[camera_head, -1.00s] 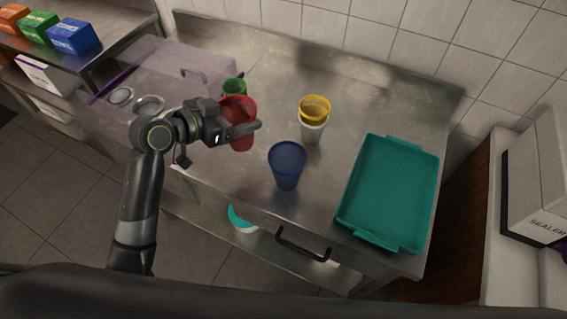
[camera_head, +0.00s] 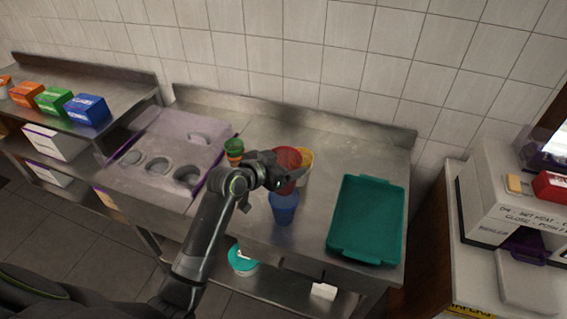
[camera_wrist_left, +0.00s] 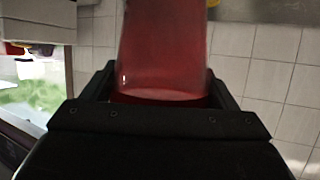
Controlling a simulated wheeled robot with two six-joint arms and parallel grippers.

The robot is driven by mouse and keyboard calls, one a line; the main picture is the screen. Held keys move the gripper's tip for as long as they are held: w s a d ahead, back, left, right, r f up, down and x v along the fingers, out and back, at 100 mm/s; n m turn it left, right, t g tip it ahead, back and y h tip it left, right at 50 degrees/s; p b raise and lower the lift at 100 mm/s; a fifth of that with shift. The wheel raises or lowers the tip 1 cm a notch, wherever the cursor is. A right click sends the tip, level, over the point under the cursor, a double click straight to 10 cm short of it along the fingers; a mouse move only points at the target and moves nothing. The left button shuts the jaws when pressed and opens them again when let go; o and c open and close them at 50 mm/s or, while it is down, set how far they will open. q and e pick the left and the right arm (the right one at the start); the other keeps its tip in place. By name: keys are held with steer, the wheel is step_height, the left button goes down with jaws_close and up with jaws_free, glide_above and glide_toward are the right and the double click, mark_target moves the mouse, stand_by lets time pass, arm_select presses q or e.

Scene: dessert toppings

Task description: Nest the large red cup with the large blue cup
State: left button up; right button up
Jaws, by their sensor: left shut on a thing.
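The large red cup (camera_head: 287,157) is held in my left gripper (camera_head: 285,180). It also fills the upper middle of the left wrist view (camera_wrist_left: 163,50), between the fingers. The large blue cup (camera_head: 284,209) stands upright on the steel counter, just below the red cup in the head view. The gripper covers the space between the two cups, so I cannot tell whether they touch. My right gripper is not in view.
A yellow cup (camera_head: 306,158) stands behind the red cup, partly hidden. A green cup (camera_head: 234,146) stands to the left, beside the topping station (camera_head: 150,128). A teal tray (camera_head: 368,218) lies on the right of the counter.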

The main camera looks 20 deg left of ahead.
arm_select(q)
steer(key=shift+w+f, duration=0.1)
steer(key=shift+f, duration=0.25)
steer(key=shift+f+b, duration=0.25)
steer(key=shift+b, duration=0.15)
steer(key=shift+f+b, duration=0.6)
steer(key=shift+b, duration=0.05)
step_height(320, 180, down, 2)
steer(key=shift+b, duration=0.95)
step_height(320, 180, down, 5)
steer(key=b, duration=0.4)
steer(key=shift+r, duration=0.2)
steer(key=shift+f+b, duration=1.2)
steer(key=shift+f, duration=0.3)
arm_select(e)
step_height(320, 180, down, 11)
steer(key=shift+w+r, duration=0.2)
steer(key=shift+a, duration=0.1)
arm_select(q)
steer(key=o, duration=1.1)
steer(key=shift+o, duration=0.2)
